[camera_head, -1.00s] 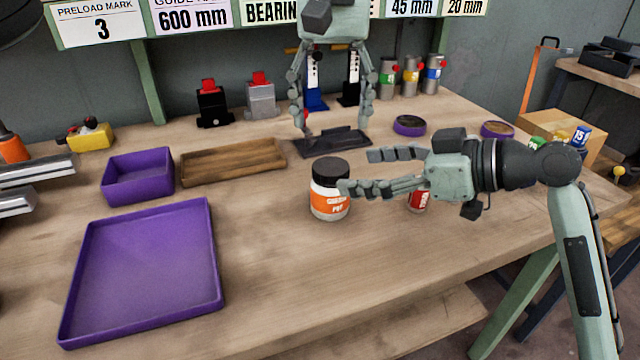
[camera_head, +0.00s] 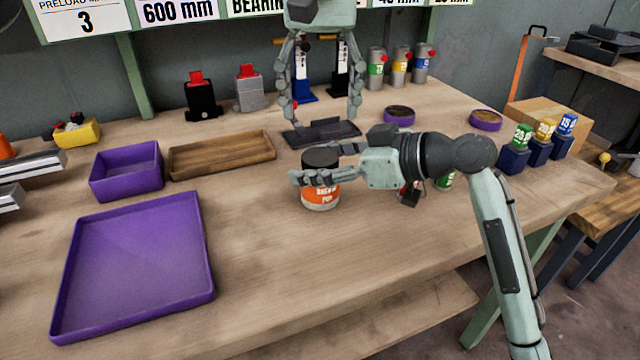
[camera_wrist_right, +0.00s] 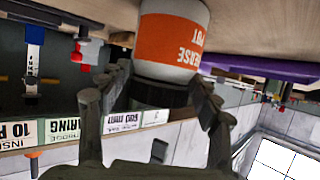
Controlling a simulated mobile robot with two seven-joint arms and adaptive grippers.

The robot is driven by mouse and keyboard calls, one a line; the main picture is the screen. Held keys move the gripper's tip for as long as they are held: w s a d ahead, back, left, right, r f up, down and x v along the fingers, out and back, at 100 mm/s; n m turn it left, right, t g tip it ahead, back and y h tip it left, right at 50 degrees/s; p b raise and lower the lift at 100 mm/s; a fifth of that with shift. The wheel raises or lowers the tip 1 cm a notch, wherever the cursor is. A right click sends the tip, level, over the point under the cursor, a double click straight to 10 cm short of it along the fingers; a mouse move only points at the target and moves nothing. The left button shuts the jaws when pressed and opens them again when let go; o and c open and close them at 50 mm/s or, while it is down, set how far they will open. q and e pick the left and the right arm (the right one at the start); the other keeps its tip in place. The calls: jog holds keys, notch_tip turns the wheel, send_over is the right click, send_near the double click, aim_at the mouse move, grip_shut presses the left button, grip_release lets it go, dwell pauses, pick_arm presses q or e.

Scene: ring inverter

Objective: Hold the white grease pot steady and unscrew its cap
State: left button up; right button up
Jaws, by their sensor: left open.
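The white grease pot (camera_head: 320,198), with an orange label and a black cap (camera_head: 320,158), stands upright on the bench. My right gripper (camera_head: 318,164) reaches in from the right with one finger in front of the pot and the other behind it. In the right wrist view the pot (camera_wrist_right: 168,45) appears upside down, with its black cap (camera_wrist_right: 160,95) between the fingers. I cannot tell whether both fingers press on it. My left gripper (camera_head: 322,115) hangs open and empty, pointing down, over the bench behind the pot.
A dark fixture (camera_head: 320,134) lies below my left gripper. A wooden tray (camera_head: 222,156), a purple bin (camera_head: 127,173) and a large purple tray (camera_head: 135,265) are left of the pot. A green can (camera_head: 445,182) is partly hidden by my right arm. The front bench is clear.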

aim_at(319, 156)
grip_shut()
pick_arm(q)
jog(key=m, duration=0.3)
jog(key=shift+d, duration=0.1)
jog(key=shift+f+m, duration=0.1)
jog(key=shift+m, duration=0.5)
jog(key=shift+f, duration=3.9)
jog(key=shift+c, duration=0.6)
jog(key=c, duration=1.1)
jog(key=n, duration=0.3)
